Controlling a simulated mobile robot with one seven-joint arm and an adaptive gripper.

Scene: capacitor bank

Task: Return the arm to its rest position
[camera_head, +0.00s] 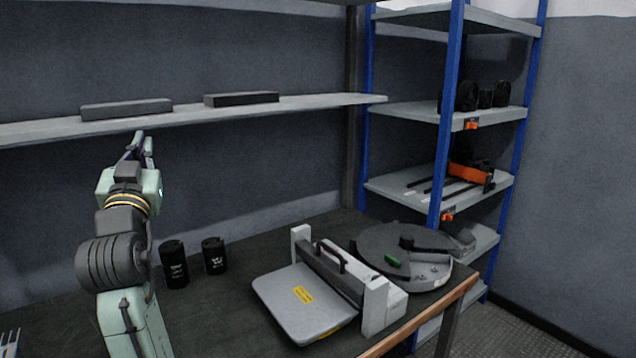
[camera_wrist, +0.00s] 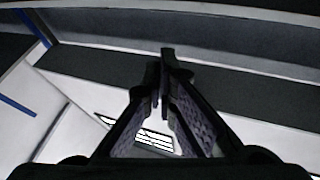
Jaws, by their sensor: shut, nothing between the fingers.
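My arm rises at the left of the head view, bent upward above the dark workbench (camera_head: 225,310). My gripper (camera_head: 140,142) is at its top, pointing up in front of the wall shelf (camera_head: 300,103). In the wrist view my gripper (camera_wrist: 164,62) shows its two dark fingers meeting at the tips, with nothing between them. The fingers touch no object that I can see.
Two black cylinders (camera_head: 174,264) (camera_head: 214,255) stand on the bench near my arm. A grey plate device (camera_head: 305,305) and a round dark unit (camera_head: 385,250) sit at the right. Grey bars (camera_head: 126,109) (camera_head: 241,98) lie on the wall shelf. A blue-post rack (camera_head: 455,110) stands at the right.

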